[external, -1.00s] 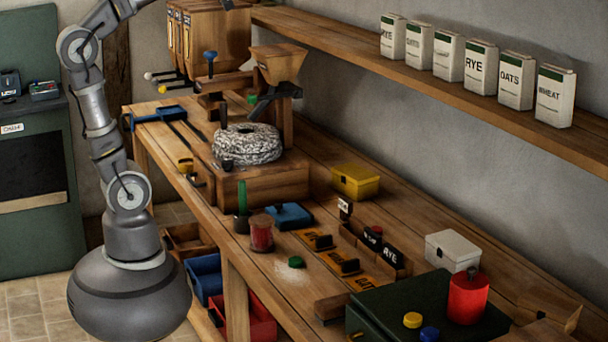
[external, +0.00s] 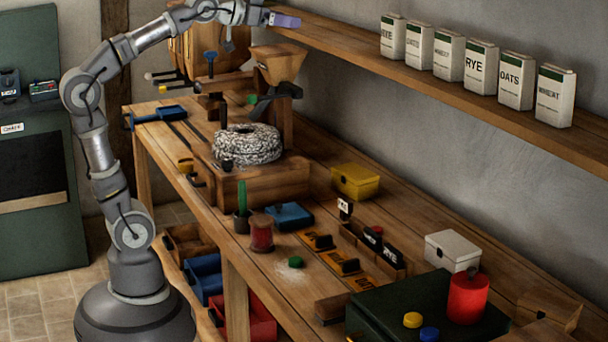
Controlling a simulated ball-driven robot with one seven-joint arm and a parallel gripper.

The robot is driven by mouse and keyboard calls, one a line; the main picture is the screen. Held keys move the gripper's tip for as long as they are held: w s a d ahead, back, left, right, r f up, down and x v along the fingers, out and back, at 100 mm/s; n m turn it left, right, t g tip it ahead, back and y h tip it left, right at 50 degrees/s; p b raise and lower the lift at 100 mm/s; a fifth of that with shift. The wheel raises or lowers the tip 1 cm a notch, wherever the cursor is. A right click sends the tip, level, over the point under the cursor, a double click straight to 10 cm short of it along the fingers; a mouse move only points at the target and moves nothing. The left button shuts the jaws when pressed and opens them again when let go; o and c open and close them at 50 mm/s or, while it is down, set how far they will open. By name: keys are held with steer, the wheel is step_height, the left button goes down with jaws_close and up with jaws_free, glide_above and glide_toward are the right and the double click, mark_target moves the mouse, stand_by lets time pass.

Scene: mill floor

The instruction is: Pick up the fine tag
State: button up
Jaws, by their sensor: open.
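I cannot make out a tag reading "fine". Small labelled tags stand in and by a wooden rack on the bench: a white-faced tag on a dark stand (external: 345,207), a dark tag marked RYE (external: 393,254), and a small dark tag with pale lettering (external: 372,238) beside a red knob. Their small lettering is mostly unreadable. My gripper (external: 287,20) is at the top of the picture, near the left end of the wall shelf, high above the bench and far from these tags. It is open, and nothing shows between its fingers.
Several grain cartons stand on the wall shelf (external: 430,85). Air above the bench's middle is clear.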

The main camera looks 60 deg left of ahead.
steer(key=shift+w, duration=0.1)
steer(key=g+p, duration=1.1)
steer(key=p, duration=0.4)
glide_above(345, 200)
steer(key=f, duration=4.8)
steer(key=shift+s+f, duration=0.1)
steer(key=shift+s, duration=0.25)
steer(key=b+x, duration=0.1)
steer(key=x, duration=0.1)
steer(key=b+x, duration=0.1)
steer(key=x, duration=0.2)
steer(key=s+b+x, duration=0.1)
steer(key=x, duration=0.2)
steer(key=shift+a+f, duration=0.1)
steer(key=shift+f, duration=0.15)
steer(key=shift+s+r, duration=0.1)
steer(key=shift+r, duration=0.05)
steer(key=shift+c, duration=0.4)
steer(key=c, duration=1)
